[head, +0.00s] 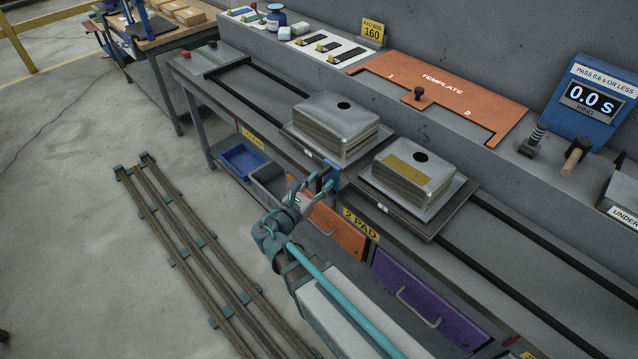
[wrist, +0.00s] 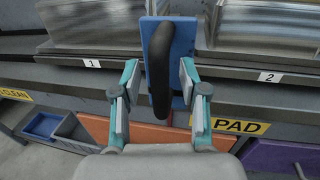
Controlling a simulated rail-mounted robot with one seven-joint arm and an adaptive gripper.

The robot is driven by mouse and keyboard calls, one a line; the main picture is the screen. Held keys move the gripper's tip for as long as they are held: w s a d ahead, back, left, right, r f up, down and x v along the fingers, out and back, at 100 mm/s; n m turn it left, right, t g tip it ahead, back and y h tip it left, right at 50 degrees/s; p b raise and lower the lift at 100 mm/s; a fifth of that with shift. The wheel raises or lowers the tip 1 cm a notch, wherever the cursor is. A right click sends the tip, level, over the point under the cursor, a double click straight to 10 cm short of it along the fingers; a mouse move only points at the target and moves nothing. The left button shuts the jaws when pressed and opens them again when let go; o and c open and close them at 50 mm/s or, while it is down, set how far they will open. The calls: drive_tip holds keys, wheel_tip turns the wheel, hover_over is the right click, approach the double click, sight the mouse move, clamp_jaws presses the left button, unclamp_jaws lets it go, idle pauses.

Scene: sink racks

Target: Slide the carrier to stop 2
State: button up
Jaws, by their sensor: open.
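The carrier has two dark trays, each bearing a grey metal sink, on black rails along the bench. The left tray (wrist: 92,63) is labelled 1 and the right tray (wrist: 269,76) is labelled 2. A blue plate (wrist: 183,48) with a black upright handle (wrist: 159,68) sits between the trays at the front. My gripper (wrist: 158,78) is open, with one finger on each side of the handle and gaps visible. In the head view, my gripper (head: 312,188) is at the blue plate (head: 331,178). A yellow "2 PAD" sign (head: 361,225) is on the bench front, right of the plate.
The rails (head: 545,318) are clear right of the carrier and also to its left. An orange template (head: 450,85) lies on the ledge behind. Orange (head: 338,228) and purple (head: 425,300) drawer fronts are below. A blue timer (head: 598,100) reads 0.0 s.

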drive_tip(key=shift+s+a, duration=0.1)
drive_tip(key=v, duration=1.1)
drive_tip(key=shift+s+a, duration=0.25)
drive_tip(key=shift+s, duration=0.05)
drive_tip(key=s+d+f+m+g+y, duration=0.1)
drive_tip(key=s+d+f+m+g, duration=0.3)
drive_tip(key=f, duration=0.4)
drive_tip(key=s+d+f+m+g+y, duration=0.1)
drive_tip(key=s+d+f+m+g, duration=0.25)
drive_tip(key=f+m, duration=0.4)
drive_tip(key=s+d+f+m+g+y, duration=0.1)
drive_tip(key=s+d+f+m+g, duration=0.3)
drive_tip(key=f, duration=0.5)
drive_tip(key=s+d+f+m+g+y, duration=0.3)
drive_tip(key=s+d+f+m+g, duration=0.2)
drive_tip(key=s, duration=0.5)
drive_tip(key=s+d+f+m+g+y, duration=0.4)
drive_tip(key=s+d+f+m+g, duration=0.1)
drive_tip(key=s+d+f+m, duration=0.2)
drive_tip(key=s+f+m, duration=0.1)
drive_tip(key=s+f, duration=0.1)
drive_tip(key=s, duration=0.1)
drive_tip(key=shift+s+d, duration=0.15)
drive_tip(key=shift+s, duration=0.15)
